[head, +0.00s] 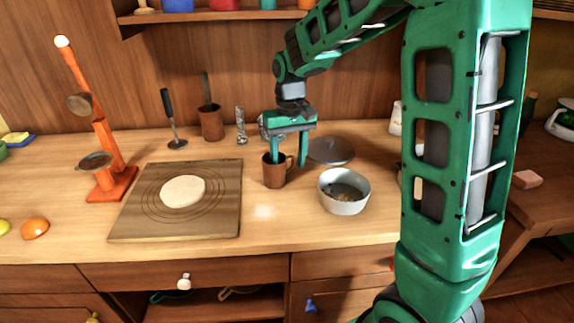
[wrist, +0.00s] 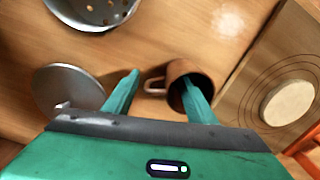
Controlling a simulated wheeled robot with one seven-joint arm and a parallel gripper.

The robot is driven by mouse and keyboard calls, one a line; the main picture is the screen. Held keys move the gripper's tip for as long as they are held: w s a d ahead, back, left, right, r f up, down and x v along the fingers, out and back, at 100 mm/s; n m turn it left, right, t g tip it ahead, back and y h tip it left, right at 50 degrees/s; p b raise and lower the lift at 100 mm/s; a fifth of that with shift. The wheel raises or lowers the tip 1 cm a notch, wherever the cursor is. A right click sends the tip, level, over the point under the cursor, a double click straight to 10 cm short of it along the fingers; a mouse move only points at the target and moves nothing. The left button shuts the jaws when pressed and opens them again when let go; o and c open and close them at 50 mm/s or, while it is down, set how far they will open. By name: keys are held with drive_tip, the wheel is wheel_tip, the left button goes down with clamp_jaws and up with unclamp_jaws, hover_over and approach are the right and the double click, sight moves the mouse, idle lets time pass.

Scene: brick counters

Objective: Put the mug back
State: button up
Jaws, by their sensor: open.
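The brown mug (head: 274,174) stands upright on the wooden counter, between the pastry board and a grey bowl. Its handle points right in the head view. My gripper (head: 288,160) is above it, pointing down, jaws apart. In the wrist view, one finger of my gripper (wrist: 160,76) reaches over or into the mouth of the mug (wrist: 207,84), and the other is beyond the handle side. The mug's wall and handle lie between the fingers, with no clear grip on them. Whether a finger touches the mug I cannot tell.
The grey bowl (head: 344,204) stands right of the mug, with a round grey lid (head: 331,151) behind. The board (head: 129,219) with dough (head: 182,191) lies left. A brown utensil pot (head: 211,125) stands behind. A shelf (head: 215,15) with colourful items hangs above. Counter in front of the mug is clear.

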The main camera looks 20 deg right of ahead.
wheel_tip(320, 180, up, 9)
drive_tip(key=shift+d, duration=0.15)
